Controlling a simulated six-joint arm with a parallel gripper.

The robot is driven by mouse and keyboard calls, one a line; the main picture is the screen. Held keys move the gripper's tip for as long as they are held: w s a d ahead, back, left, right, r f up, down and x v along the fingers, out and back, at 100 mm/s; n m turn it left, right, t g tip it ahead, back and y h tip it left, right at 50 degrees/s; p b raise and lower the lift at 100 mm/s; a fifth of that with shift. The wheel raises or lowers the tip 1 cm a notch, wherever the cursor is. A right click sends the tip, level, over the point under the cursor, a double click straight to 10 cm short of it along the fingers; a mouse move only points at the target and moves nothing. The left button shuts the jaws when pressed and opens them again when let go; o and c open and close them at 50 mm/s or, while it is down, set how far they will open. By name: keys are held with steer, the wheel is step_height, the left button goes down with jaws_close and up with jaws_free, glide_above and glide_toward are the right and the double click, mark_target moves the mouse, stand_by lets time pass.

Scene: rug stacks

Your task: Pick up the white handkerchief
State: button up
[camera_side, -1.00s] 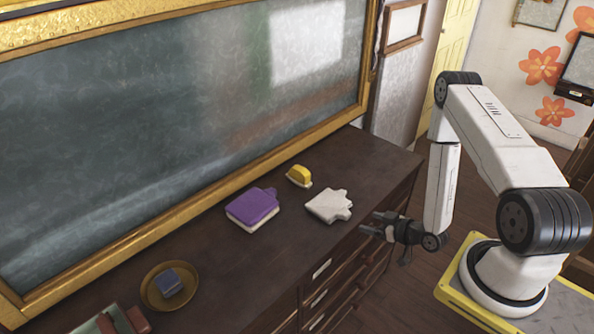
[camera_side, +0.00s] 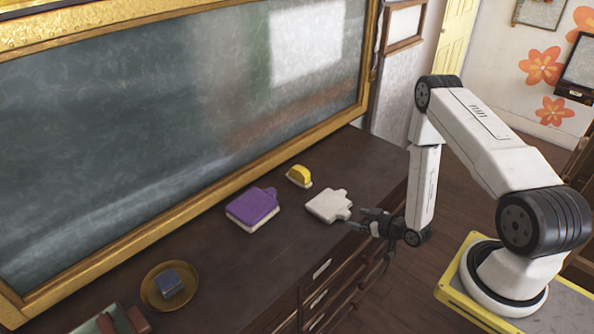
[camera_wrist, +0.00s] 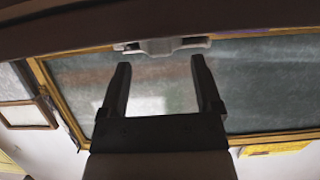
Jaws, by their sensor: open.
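The white handkerchief (camera_side: 328,206) lies flat on the dark dresser top near its front edge in the side view. It has a small tab on the side toward my gripper. My gripper (camera_side: 358,220) is open and empty, just to the right of the handkerchief, with its fingers pointing at it. In the wrist view my gripper (camera_wrist: 158,85) shows two spread fingers. A pale shape (camera_wrist: 162,46), likely the handkerchief's edge, lies just beyond the fingertips.
A purple cloth on a white one (camera_side: 252,208) lies left of the handkerchief. A yellow item (camera_side: 299,175) sits behind it. A round brass dish (camera_side: 152,297) holds a blue block (camera_side: 169,282). A gold-framed board (camera_side: 190,215) stands along the back.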

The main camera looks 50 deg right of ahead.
mark_target(349, 216)
steer(key=shift+x, duration=1.5)
jaws_close()
